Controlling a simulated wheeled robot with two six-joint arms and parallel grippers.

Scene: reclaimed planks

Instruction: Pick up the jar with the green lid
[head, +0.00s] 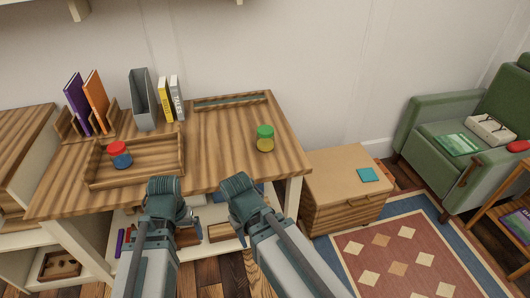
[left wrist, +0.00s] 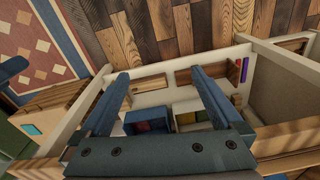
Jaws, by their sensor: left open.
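The jar with the green lid (head: 265,139) stands upright on the right part of the wooden desk (head: 222,150); its body is yellow. It does not show in the left wrist view. My left gripper (head: 188,218) is low at the desk's front edge, left of the jar and well apart from it. In the left wrist view my left gripper (left wrist: 158,76) has its two fingers spread with nothing between them, over the shelf below the desk. My right arm reaches the desk's front edge, but its gripper fingers do not show.
A jar with a red lid and blue body (head: 120,156) stands in a wooden tray (head: 158,175) on the left. Books (head: 97,101) and a grey file holder (head: 143,99) stand behind. A low cabinet (head: 340,178) is at right. Desk around the green-lidded jar is clear.

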